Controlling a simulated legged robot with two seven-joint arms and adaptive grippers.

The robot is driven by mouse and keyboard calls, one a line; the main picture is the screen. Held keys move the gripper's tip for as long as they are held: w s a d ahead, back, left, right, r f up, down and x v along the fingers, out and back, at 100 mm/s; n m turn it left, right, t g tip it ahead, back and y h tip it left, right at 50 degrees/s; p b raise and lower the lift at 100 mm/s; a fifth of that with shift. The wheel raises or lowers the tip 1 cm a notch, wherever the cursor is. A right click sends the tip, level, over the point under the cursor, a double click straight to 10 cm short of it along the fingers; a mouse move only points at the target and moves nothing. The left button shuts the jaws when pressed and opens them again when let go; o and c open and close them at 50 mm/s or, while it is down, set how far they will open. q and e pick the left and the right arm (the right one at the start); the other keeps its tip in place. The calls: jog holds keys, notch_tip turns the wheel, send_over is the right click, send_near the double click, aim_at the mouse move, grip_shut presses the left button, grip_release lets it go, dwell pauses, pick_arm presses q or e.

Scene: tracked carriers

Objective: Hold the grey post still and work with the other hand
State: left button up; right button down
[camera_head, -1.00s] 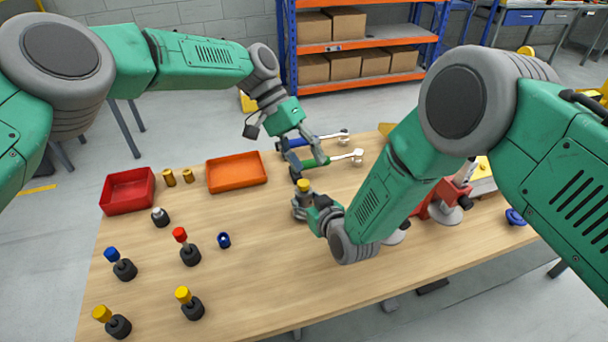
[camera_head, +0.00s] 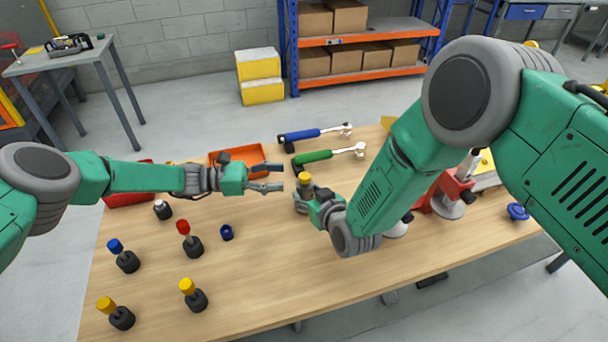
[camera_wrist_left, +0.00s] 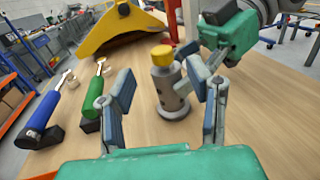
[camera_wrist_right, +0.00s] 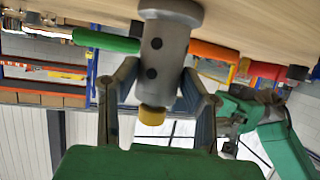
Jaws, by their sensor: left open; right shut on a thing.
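The grey post (camera_head: 301,203) with a yellow cap (camera_head: 305,179) stands upright on the table. My right gripper (camera_head: 311,206) is shut on the post. In the right wrist view the post (camera_wrist_right: 163,50) shows upside down between the two fingers, its yellow cap (camera_wrist_right: 152,115) clear of them. My left gripper (camera_head: 279,180) is open and empty just left of the post, its fingers pointing at it. In the left wrist view the post (camera_wrist_left: 172,95) appears ahead, between the open fingers and towards the right one; I cannot tell whether they touch.
A blue-handled tool (camera_head: 312,134) and a green-handled tool (camera_head: 325,156) lie behind the post. An orange tray (camera_head: 252,155) and red tray (camera_head: 125,199) are partly behind my left arm. Several capped black-based pegs, such as a red-capped one (camera_head: 190,240), stand front left. The front middle is clear.

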aim_at(303, 175)
pick_arm(q)
jog(key=d, duration=0.6)
jog(key=shift+w+d, duration=0.2)
jog(key=shift+d, duration=0.15)
grip_shut()
